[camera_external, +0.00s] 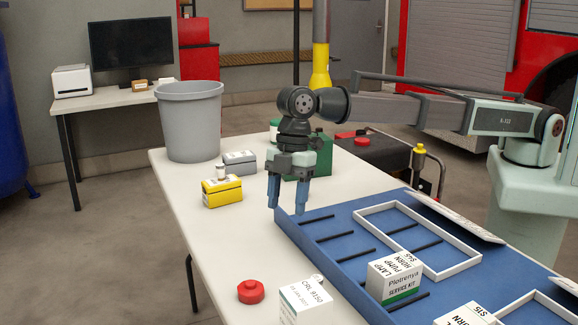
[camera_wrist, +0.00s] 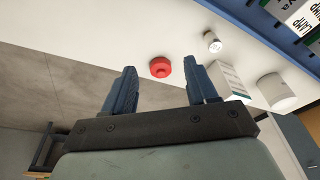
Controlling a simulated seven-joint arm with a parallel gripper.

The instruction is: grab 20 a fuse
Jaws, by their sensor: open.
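No thing in view can be read for certain as a 20 A fuse; the small labels are too small to read. A yellow box (camera_external: 222,191) with a white label lies on the white table, with a small pale cylinder (camera_external: 220,172) at its back edge. A grey box (camera_external: 240,161) of similar shape lies behind it.
The blue tray (camera_external: 337,262) with dark dividers holds white boxes (camera_external: 394,274). A red round knob-like piece (camera_external: 251,291) and a white carton (camera_external: 305,303) are at the table's front. A grey bin (camera_external: 190,125) and green box (camera_external: 318,158) stand farther back. The table's left-middle is clear.

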